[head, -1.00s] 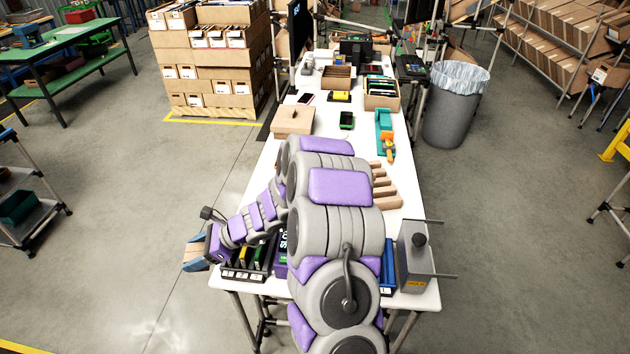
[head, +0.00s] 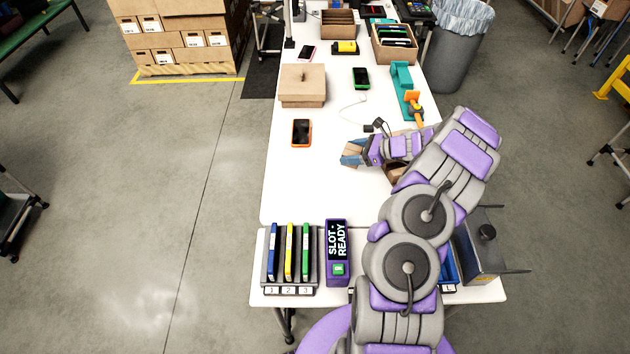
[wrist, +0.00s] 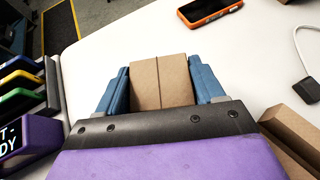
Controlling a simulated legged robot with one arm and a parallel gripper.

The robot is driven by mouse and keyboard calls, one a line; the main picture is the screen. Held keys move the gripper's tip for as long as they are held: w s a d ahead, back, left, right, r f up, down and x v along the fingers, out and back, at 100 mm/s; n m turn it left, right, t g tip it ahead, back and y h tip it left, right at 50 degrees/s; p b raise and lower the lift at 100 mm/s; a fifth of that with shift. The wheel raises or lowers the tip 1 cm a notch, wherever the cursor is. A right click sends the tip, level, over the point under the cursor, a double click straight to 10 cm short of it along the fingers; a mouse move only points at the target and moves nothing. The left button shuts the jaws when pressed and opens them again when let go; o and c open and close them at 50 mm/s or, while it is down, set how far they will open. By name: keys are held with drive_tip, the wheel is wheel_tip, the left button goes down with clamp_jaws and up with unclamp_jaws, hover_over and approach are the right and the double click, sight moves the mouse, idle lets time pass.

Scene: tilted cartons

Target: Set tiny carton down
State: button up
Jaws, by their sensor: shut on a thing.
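The tiny carton (wrist: 161,82) is a small brown cardboard box with a seam down its middle. In the wrist view it sits between the two blue fingers of my gripper (wrist: 160,90), which is shut on it. In the head view my gripper (head: 352,154) is over the white table (head: 300,190), right of the orange phone. I cannot tell whether the carton touches the table.
An orange-cased phone (head: 301,133) lies left of my gripper. A lidded box (head: 303,86), a green device (head: 361,78) and a teal tape dispenser (head: 401,90) stand farther back. A slot rack (head: 290,262) and purple SLOT-READY unit (head: 337,254) are in front. Table left of centre is clear.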

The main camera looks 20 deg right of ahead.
drive_tip(key=d+f, duration=0.1)
drive_tip(key=s+d+f, duration=0.1)
drive_tip(key=d, duration=0.1)
drive_tip(key=shift+s+d, duration=0.15)
drive_tip(key=shift+d, duration=0.05)
drive_tip(key=shift+a, duration=0.2)
drive_tip(key=w+a+b, duration=0.1)
drive_tip(key=a, duration=0.4)
drive_tip(key=w+a+f+b, duration=0.1)
drive_tip(key=a, duration=0.4)
drive_tip(key=w+a+b, duration=0.1)
drive_tip(key=a, duration=0.4)
drive_tip(key=shift+w+f, duration=0.15)
drive_tip(key=f, duration=0.1)
drive_tip(key=f+b, duration=0.2)
drive_tip(key=shift+a+f, duration=0.3)
drive_tip(key=shift+f, duration=0.1)
drive_tip(key=shift+r, duration=0.15)
drive_tip(key=shift+d, duration=0.1)
drive_tip(key=o, duration=1.1)
drive_tip(key=shift+o, duration=0.2)
